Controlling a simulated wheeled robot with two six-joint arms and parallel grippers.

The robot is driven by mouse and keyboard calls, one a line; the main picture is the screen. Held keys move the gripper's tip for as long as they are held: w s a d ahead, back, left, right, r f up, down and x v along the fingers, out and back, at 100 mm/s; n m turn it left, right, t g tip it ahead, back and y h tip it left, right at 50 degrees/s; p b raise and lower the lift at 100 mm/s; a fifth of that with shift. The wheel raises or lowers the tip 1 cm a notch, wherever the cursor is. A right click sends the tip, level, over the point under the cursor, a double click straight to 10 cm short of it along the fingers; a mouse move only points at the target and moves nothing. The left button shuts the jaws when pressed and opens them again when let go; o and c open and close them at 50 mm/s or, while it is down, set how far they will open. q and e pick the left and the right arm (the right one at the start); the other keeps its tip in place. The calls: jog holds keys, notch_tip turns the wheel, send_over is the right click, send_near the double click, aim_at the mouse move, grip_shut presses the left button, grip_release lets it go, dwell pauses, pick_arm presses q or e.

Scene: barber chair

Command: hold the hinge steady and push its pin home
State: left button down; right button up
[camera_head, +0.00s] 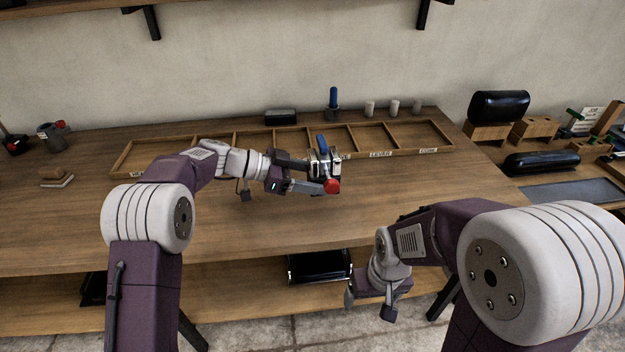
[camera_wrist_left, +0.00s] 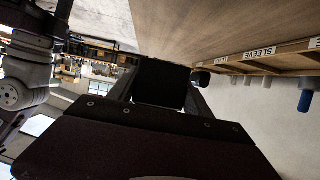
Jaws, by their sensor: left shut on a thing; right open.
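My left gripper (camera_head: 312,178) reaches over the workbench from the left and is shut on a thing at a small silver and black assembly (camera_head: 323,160). This assembly has a blue upright part (camera_head: 322,144) and a red round knob (camera_head: 332,186). It is probably the hinge, but its leaves and pin cannot be told apart at this size. In the left wrist view a dark block (camera_wrist_left: 161,83) shows between the fingers, its details lost in shadow. My right gripper (camera_head: 370,302) is open and empty, pointing down in front of the bench's front edge, away from the assembly.
A shallow divided wooden tray (camera_head: 436,150) with labels lies behind the assembly. A blue-handled tool (camera_head: 333,98) and several grey cylinders stand behind it. Black cushions (camera_head: 541,162) are at right. The bench (camera_head: 280,238) is clear in front.

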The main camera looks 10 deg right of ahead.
aim_at(278, 206)
pick_arm(q)
jog(key=shift+w+a+f+b, duration=0.4)
jog(key=shift+a+f+b, duration=0.25)
jog(key=shift+f+b, duration=0.15)
jog(key=shift+w+a+f+b, duration=0.55)
jog(key=shift+a+f+b, duration=0.1)
jog(key=shift+a+f, duration=0.25)
jog(key=shift+w+a+f+b, duration=0.55)
jog(key=shift+a+f, duration=0.2)
jog(key=shift+a, duration=0.2)
jog(key=shift+w+a+f+b, duration=0.2)
jog(key=shift+w+a+f, duration=0.1)
jog(key=shift+a+f, duration=0.3)
jog(key=shift+w+a+f+b, duration=0.2)
jog(key=shift+w+a+f, duration=0.15)
jog(key=shift+a+f, duration=0.25)
jog(key=shift+w+a+f+b, duration=0.2)
jog(key=shift+w+a+f, duration=0.1)
jog(key=shift+a+f, duration=0.3)
jog(key=shift+w+a+f, duration=0.45)
jog(key=shift+a+f, duration=0.15)
jog(key=shift+a, duration=0.25)
jog(key=shift+f+b, duration=0.65)
jog(key=shift+b, duration=0.05)
